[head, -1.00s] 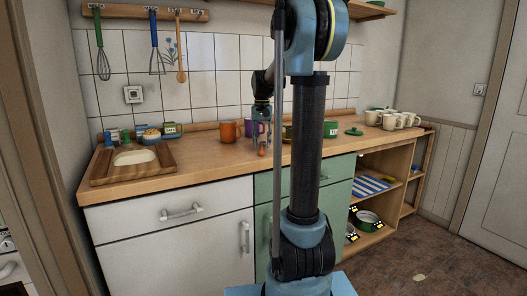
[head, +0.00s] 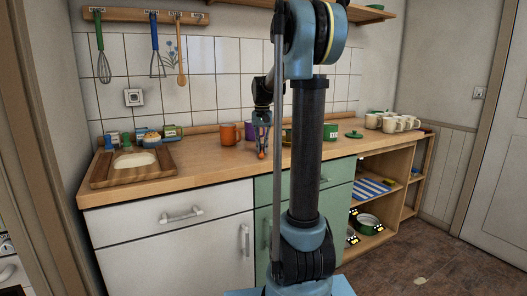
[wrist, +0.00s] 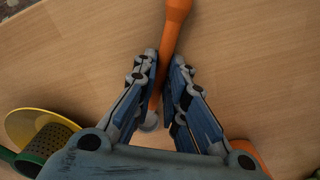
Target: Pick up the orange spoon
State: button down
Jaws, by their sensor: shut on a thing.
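The orange spoon (wrist: 173,22) lies across the upper middle of the wrist view, its thick orange end toward the top edge. Its thinner part runs down between the fingers of my gripper (wrist: 163,68), which are shut on it. A rounded grey piece (wrist: 149,121) shows lower between the fingers; I cannot tell whether it belongs to the spoon. In the head view my gripper (head: 261,146) points down at the counter's front part, with the orange tip of the spoon (head: 261,154) just below the fingers. I cannot tell whether the spoon touches the counter.
Behind my gripper on the wooden counter (head: 215,166) stand an orange mug (head: 228,134) and a purple mug (head: 249,131). A yellow and green object (wrist: 40,125) is close at the left in the wrist view.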

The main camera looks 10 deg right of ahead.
aim_at(262, 149)
notch_tip(262, 149, up, 10)
dwell(0.5)
jog(key=shift+f, duration=0.1)
